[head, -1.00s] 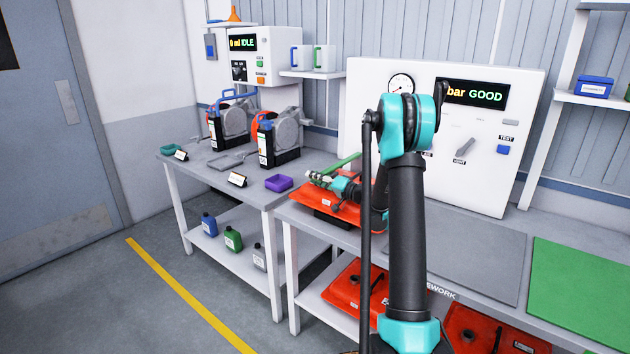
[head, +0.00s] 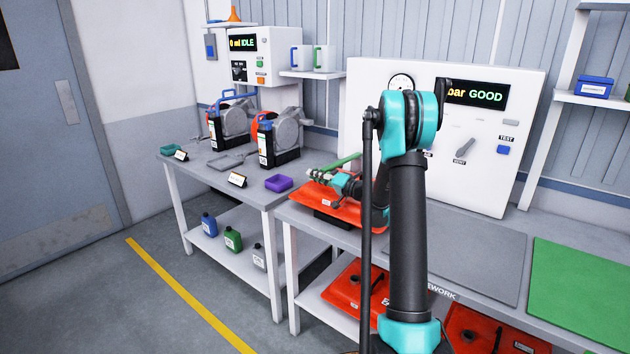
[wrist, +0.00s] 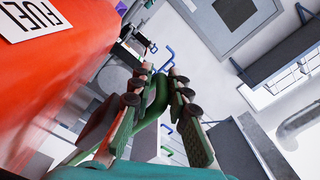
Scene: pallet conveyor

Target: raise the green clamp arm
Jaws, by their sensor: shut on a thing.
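The green clamp arm (head: 347,161) is a green bar above a red fuel tank (head: 345,214) at the left end of the near bench. In the wrist view the bar (wrist: 155,98) lies between the two fingers. My gripper (head: 316,175) is over the red tank, and it also shows in the wrist view (wrist: 157,84), shut on the green bar. The red tank (wrist: 50,85) fills the left of the wrist view, with a white FUEL label. My own arm hides part of the clamp's surroundings in the head view.
A white test panel (head: 480,185) with a gauge and a GOOD display stands behind the bench. A grey mat (head: 465,260) and green mat (head: 580,295) lie clear to the right. The left table holds two pump-like units (head: 278,140) and a purple tray (head: 278,183).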

